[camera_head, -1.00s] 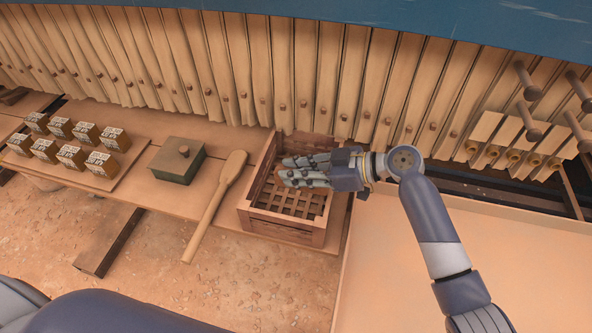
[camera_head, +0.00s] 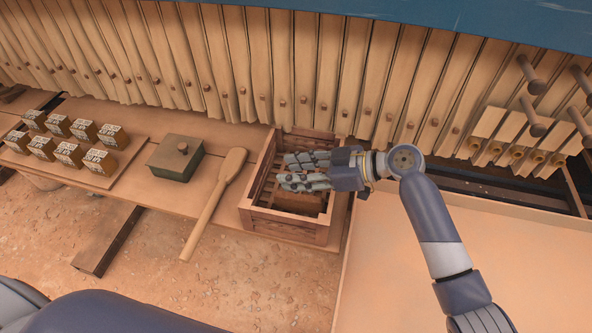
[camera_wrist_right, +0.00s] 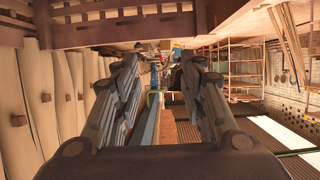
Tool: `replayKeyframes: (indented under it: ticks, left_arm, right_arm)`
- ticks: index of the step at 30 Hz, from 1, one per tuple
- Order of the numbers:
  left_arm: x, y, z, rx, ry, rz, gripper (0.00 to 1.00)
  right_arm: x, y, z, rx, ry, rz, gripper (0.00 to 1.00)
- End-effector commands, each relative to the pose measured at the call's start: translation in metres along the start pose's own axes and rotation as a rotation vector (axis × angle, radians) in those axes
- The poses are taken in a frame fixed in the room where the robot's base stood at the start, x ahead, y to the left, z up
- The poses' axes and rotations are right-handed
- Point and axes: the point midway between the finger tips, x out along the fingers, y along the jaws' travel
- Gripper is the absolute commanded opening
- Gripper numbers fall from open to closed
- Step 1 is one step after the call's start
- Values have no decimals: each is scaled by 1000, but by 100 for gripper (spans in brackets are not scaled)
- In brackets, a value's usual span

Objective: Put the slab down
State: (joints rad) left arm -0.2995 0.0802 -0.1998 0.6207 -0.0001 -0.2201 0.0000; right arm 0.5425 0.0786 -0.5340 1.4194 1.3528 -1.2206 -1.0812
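The slab (camera_head: 298,203) is a brown block low inside the slatted wooden crate (camera_head: 285,233). It lies below my right fingers, which hide part of it. I cannot tell whether it lies fully flat on the crate's grid floor. My right gripper (camera_head: 291,171) reaches in over the crate from the right. Its fingers are spread apart with a gap between them, and no slab shows in that gap. In the right wrist view the two fingers (camera_wrist_right: 160,75) also stand wide apart. My left gripper is out of view.
A wooden paddle (camera_head: 213,205) lies left of the crate, beside a green box with a knobbed lid (camera_head: 176,160). Several stamped blocks (camera_head: 70,145) stand on a board further left. Tall filter plates (camera_head: 300,70) line the back. A bare pale surface (camera_head: 460,275) lies right.

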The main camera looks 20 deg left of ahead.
Motion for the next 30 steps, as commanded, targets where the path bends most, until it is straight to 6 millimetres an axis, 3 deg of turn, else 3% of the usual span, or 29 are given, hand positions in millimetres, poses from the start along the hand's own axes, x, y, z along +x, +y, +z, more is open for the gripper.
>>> replayKeyframes:
  ticks: [7, 9, 15, 21, 30]
  left_arm:
    - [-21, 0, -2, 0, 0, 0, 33]
    - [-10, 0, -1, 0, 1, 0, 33]
    - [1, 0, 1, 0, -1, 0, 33]
    - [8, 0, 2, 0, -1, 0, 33]
    - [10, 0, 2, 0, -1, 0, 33]
  right_arm:
    - [-7, 0, -16, 1, 1, 0, 38]
    - [-20, 1, -7, -2, -2, 4, 38]
    - [-69, 1, -7, -2, -3, 4, 38]
    - [-106, 0, -9, -1, -1, 2, 38]
    - [-125, 0, -11, 0, 0, -1, 38]
